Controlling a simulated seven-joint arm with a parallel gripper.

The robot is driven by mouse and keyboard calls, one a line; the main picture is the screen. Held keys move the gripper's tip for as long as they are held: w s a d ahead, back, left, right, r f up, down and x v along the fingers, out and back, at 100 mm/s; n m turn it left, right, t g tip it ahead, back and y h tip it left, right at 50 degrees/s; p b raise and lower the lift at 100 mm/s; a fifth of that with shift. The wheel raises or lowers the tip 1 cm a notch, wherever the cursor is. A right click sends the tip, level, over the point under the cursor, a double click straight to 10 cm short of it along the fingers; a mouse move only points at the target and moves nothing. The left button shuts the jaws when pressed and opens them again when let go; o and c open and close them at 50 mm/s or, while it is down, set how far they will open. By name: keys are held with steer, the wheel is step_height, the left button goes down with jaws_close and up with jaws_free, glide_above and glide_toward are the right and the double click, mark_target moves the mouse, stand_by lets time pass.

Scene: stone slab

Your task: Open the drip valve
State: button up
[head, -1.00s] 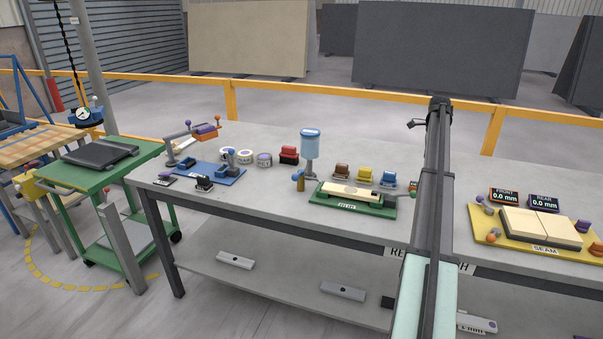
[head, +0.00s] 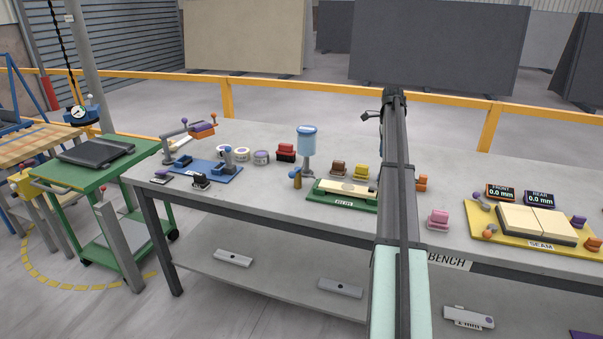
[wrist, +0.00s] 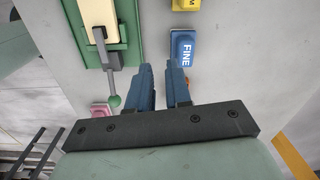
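A light-blue cylindrical tank (head: 307,140) stands on a grey post on the bench. A small brass-coloured fitting with a blue knob (head: 296,177) stands at its left foot and may be the drip valve; its setting is too small to tell. My gripper shows in the wrist view (wrist: 165,72) with its two blue fingers apart and nothing between them. It hangs over the bench near a blue block marked FINE (wrist: 184,50), to the right of the tank. In the head view my arm hides that block, and the fingers cannot be made out. The tank is not in the wrist view.
A green tray (head: 340,201) holding a pale slab is just right of the tank; its ball-ended lever (wrist: 114,100) shows near my fingers. Brown (head: 338,169), yellow (head: 361,172) and pink (head: 437,219) blocks stand nearby. A yellow seam board (head: 484,233) lies right, a blue board (head: 218,178) left.

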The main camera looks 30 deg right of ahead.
steer(key=shift+n+t+y, duration=0.4)
steer(key=shift+n+t, duration=0.1)
steer(key=shift+t, duration=0.1)
steer(key=a, duration=0.7)
steer(key=s+a, duration=0.1)
steer(key=a, duration=0.3)
steer(key=shift+r, duration=0.1)
steer(key=c, duration=0.3)
steer(key=a, duration=0.3)
steer(key=s+a+t+y, duration=0.1)
steer(key=a, duration=0.2)
steer(key=a+t, duration=0.1)
steer(key=a, duration=0.2)
steer(key=shift+s+a+r+m+y, duration=0.2)
steer(key=shift+s+a+m+y, duration=0.1)
steer(key=shift+s+y, duration=0.1)
jaws_close()
steer(key=shift+w+a+r+m+t+y, duration=0.2)
steer(key=shift+a+r+m+t+y, duration=0.25)
steer(key=shift+a+m, duration=0.3)
steer(key=shift+w+a+r+m+t+y, duration=0.15)
steer(key=shift+w+a+r+m+t, duration=0.1)
steer(key=shift+a+m+t, duration=0.4)
steer(key=shift+w+a+r+m+t+y, duration=0.15)
steer(key=shift+a+r+m+t+y, duration=0.2)
steer(key=shift+a+m, duration=0.5)
